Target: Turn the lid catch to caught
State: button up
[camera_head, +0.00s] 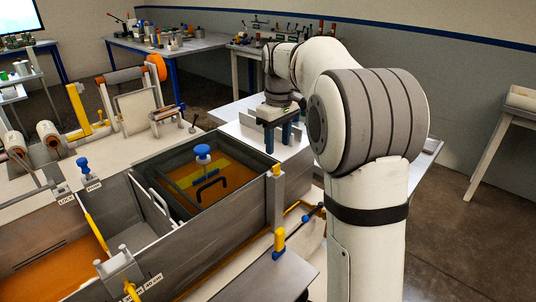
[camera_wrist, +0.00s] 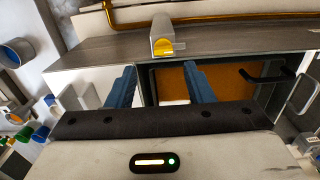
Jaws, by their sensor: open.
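My gripper (camera_head: 277,138) is open and empty, its two blue fingers pointing down above the far right end of the resin bath. In the wrist view my gripper (camera_wrist: 161,85) shows a wide gap between the fingers. A grey block with a yellow end (camera_wrist: 163,46) sits on the bath's rim beyond the fingertips, apart from them. In the head view a yellow-topped grey post (camera_head: 277,171) stands at the bath's right corner; it looks like the same part. I cannot tell for certain that it is the lid catch, or its turned position.
The bath's grey wall (camera_head: 212,258) runs along the front. Orange resin shows inside, with a black handle (camera_head: 211,185) and a blue knob (camera_head: 203,151). Rollers and a frame (camera_head: 137,108) stand at the left.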

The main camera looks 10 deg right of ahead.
aim_at(276, 165)
jog(key=f, duration=0.7)
jog(key=shift+a, duration=0.2)
jog(key=c, duration=1)
